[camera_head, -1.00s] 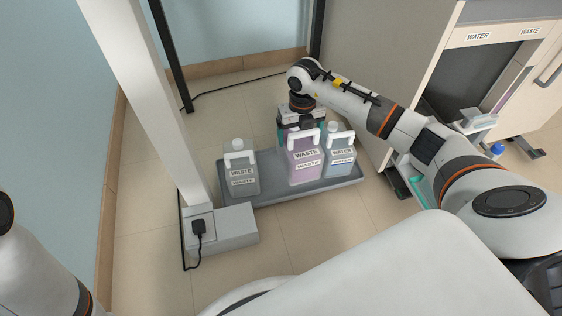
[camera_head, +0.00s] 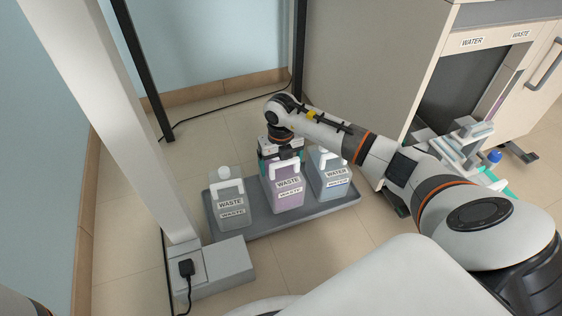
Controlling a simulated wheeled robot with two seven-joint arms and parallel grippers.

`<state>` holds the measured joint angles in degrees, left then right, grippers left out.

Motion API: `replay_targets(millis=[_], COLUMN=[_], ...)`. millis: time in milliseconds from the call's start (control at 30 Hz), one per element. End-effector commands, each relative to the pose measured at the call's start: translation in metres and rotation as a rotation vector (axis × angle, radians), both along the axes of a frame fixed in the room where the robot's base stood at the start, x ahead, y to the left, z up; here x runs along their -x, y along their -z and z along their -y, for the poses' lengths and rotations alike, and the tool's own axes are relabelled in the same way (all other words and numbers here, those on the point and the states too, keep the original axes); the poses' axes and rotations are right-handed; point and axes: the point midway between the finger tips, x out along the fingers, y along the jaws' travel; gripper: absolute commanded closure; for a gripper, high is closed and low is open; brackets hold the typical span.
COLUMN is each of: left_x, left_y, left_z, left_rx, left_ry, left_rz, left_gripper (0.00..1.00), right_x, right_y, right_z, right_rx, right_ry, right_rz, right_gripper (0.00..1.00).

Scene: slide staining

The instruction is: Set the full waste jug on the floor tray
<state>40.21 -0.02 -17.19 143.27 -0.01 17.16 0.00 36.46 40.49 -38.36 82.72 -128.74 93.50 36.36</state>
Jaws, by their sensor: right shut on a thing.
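The waste jug with purple-pink contents (camera_head: 286,195) is upright at the middle of the grey floor tray (camera_head: 318,211), between two other jugs. Its base looks level with the tray, but I cannot tell whether its weight rests there. My right gripper (camera_head: 281,160) reaches down behind the jug's top and is shut on it. The white handle shows in front of the gripper, and the jug's cap is hidden. My left gripper is out of view.
A grey waste jug (camera_head: 231,204) stands left on the tray and a bluish water jug (camera_head: 329,180) right. A white post with a base block (camera_head: 217,267) is close to the tray's left front. A cabinet (camera_head: 355,75) stands behind right.

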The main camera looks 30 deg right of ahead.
Motion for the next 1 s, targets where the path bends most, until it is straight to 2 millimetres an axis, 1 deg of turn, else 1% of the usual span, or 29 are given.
replay_targets(millis=[33, 100, 167, 567, 600, 633, 867, 967, 1000], left_x=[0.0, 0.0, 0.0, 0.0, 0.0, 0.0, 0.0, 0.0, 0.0], left_y=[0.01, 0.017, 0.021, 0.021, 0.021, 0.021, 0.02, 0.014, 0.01], left_z=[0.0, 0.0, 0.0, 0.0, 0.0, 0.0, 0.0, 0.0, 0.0], left_rx=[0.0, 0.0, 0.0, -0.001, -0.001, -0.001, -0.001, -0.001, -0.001], left_ry=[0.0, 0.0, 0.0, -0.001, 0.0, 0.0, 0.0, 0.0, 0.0], left_rz=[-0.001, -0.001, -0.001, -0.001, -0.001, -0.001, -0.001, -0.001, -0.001], left_gripper=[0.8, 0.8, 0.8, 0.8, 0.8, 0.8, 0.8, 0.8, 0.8], right_x=[-0.001, -0.001, -0.001, -0.001, 0.001, 0.001, 0.0, 0.0, 0.0], right_y=[0.01, 0.019, 0.025, 0.027, 0.03, 0.029, 0.028, 0.02, 0.014], right_z=[0.0, 0.0, 0.0, 0.0, 0.0, 0.0, 0.0, 0.0, 0.0], right_rx=[-0.002, -0.001, -0.001, 0.0, 0.001, 0.001, 0.001, 0.001, 0.001], right_ry=[0.0, 0.0, 0.0, 0.0, -0.001, -0.001, -0.001, -0.001, -0.001], right_rz=[0.004, 0.004, 0.004, 0.004, -0.002, -0.002, -0.001, 0.0, 0.0], right_gripper=[0.8, 0.8, 0.8, 0.8, 0.05, 0.0, 0.0, 0.0, 0.0])
